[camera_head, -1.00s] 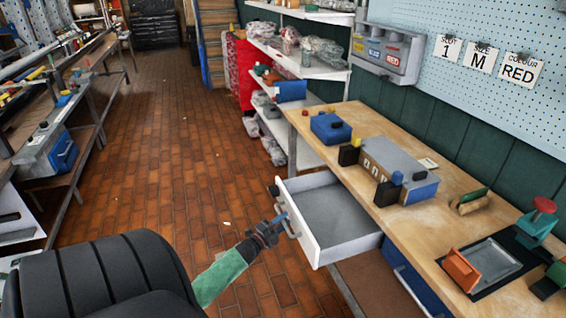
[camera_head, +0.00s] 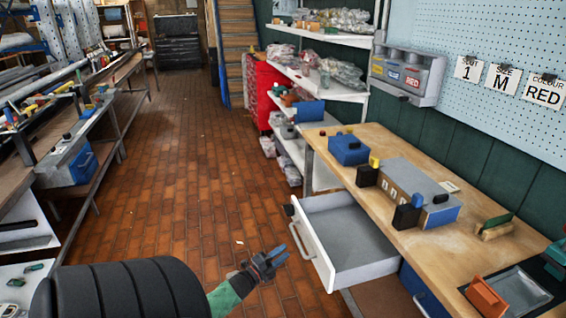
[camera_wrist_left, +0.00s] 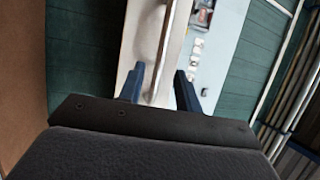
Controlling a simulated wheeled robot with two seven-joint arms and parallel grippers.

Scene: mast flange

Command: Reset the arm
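My left gripper (camera_head: 289,247) is in the head view, at the end of my green-sleeved arm, just in front of the open white drawer (camera_head: 345,250). Its two blue fingers are spread, with nothing seen held between them. The drawer's handle (camera_head: 303,236) is close beyond the fingertips and appears apart from them. The drawer is pulled out from under the wooden bench and looks empty inside. In the left wrist view the two fingers (camera_wrist_left: 160,85) stand apart, with a pale bar seen between them. My right gripper is not in view.
The wooden bench (camera_head: 385,150) carries a grey-and-blue box (camera_head: 408,190), a blue box (camera_head: 348,149) and an orange-red block (camera_head: 486,298). A shelf unit (camera_head: 310,78) stands behind. The brick floor (camera_head: 190,170) left of the drawer is clear. A rack (camera_head: 75,155) stands at the left.

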